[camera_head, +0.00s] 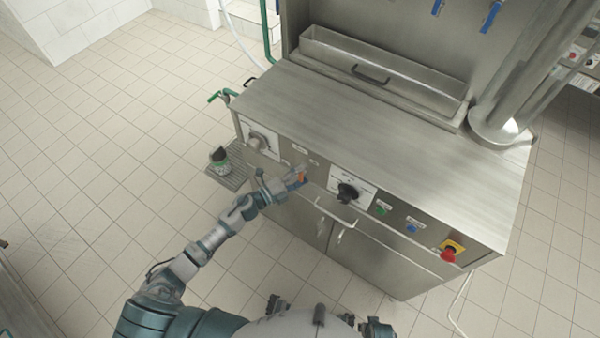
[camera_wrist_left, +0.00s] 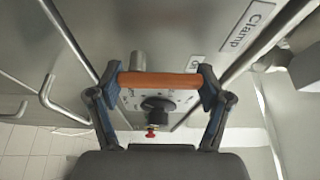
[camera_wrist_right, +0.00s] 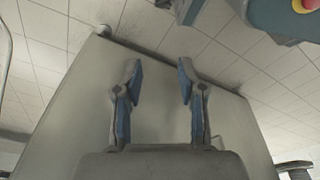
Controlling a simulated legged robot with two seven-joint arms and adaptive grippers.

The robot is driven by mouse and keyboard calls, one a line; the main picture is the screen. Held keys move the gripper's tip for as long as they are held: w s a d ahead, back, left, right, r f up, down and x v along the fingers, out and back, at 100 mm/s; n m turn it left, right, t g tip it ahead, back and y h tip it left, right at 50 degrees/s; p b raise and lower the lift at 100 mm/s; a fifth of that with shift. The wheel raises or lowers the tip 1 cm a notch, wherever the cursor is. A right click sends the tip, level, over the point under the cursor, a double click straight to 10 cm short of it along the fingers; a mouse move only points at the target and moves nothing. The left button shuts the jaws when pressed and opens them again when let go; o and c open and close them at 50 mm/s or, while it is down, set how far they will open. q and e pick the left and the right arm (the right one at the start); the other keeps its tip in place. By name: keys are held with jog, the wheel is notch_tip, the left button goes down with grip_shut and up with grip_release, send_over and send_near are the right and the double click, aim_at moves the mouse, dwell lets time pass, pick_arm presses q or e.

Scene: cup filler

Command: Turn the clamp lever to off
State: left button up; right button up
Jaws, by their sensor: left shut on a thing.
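The clamp lever has an orange handle (camera_head: 302,177) on the front panel of the steel machine. My left gripper (camera_head: 293,179) reaches it from the left. In the left wrist view the orange handle (camera_wrist_left: 160,79) lies crosswise between the fingertips of my left gripper (camera_wrist_left: 158,84), which is shut on its two ends. A "Clamp" label (camera_wrist_left: 247,27) is on the panel beside it. A small label close by is mostly hidden, so I cannot read the lever's setting. My right gripper (camera_wrist_right: 160,82) is open and empty in the right wrist view.
The panel also has a black knob (camera_head: 347,193), a green button (camera_head: 381,209), a blue button (camera_head: 411,227) and a red emergency stop (camera_head: 448,254). Cabinet door handles (camera_head: 341,232) stick out below. The steel worktop (camera_head: 390,145) is clear, and tiled floor is open at left.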

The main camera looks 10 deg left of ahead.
pick_arm(q)
jog(key=shift+s+d+f+m+g, duration=0.15)
jog(key=shift+f+m+g, duration=0.15)
jog(key=o, duration=1.1)
jog(key=shift+r, duration=0.15)
jog(key=v, duration=1.1)
jog(key=shift+s+a, duration=0.3)
